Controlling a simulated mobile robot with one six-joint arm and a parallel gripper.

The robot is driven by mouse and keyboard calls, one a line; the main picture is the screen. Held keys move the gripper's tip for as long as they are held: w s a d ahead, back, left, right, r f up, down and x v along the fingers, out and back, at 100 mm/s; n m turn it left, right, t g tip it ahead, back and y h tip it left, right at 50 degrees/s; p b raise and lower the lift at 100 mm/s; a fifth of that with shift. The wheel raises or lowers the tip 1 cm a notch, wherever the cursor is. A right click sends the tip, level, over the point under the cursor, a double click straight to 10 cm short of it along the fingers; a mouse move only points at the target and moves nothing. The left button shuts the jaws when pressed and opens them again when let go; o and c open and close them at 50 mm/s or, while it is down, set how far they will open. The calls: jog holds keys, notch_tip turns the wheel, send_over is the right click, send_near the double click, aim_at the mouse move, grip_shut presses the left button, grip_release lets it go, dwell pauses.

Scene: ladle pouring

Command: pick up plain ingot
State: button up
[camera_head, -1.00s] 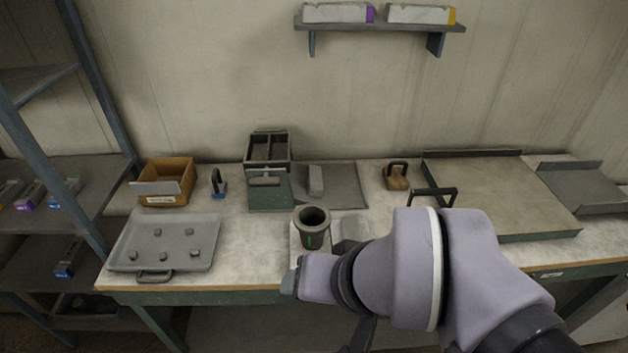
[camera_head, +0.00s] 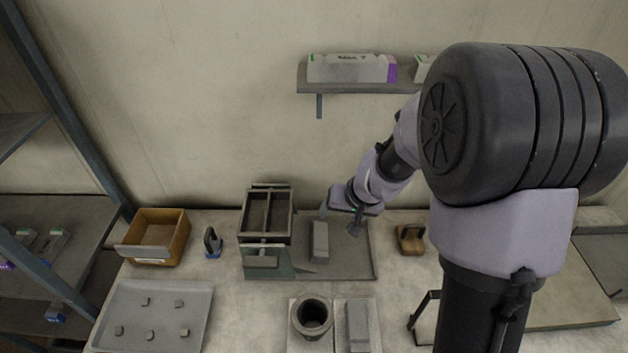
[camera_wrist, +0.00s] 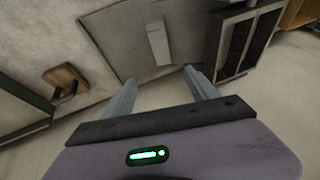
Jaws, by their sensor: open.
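A plain grey ingot (camera_head: 319,241) stands or lies on a flat dark grey tray (camera_head: 352,262) beside the two-slot mold box; it also shows in the wrist view (camera_wrist: 158,42). My gripper (camera_head: 340,222) is above the tray, a little up and right of the ingot in the head view. In the wrist view its two fingers (camera_wrist: 162,74) are spread with nothing between them, and the ingot is beyond the tips. A second grey block (camera_head: 358,325) lies on a pale plate near the front, beside the round crucible (camera_head: 312,316).
The two-slot mold box (camera_head: 267,214) stands close left of the ingot. A wooden-based handled tool (camera_head: 411,239) is to the right. A blue-based handled tool (camera_head: 212,242), cardboard box (camera_head: 160,236) and tray of small lumps (camera_head: 152,316) are on the left. A shelf (camera_head: 345,87) hangs above.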

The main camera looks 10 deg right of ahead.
jog(key=b, duration=0.4)
send_over(321, 238)
jog(key=s+d, duration=0.1)
jog(key=s, duration=0.1)
jog(key=f, duration=1)
jog(key=shift+s+d+f, duration=0.1)
jog(key=shift+d, duration=0.1)
jog(key=b+x, duration=0.1)
jog(key=x, duration=0.1)
jog(key=s+b+x, duration=0.1)
jog(key=x, duration=0.2)
jog(key=shift+a+f+b, duration=0.25)
jog(key=shift+f+b, duration=0.05)
jog(key=shift+w+f, duration=0.2)
jog(key=shift+r, duration=0.1)
grip_shut()
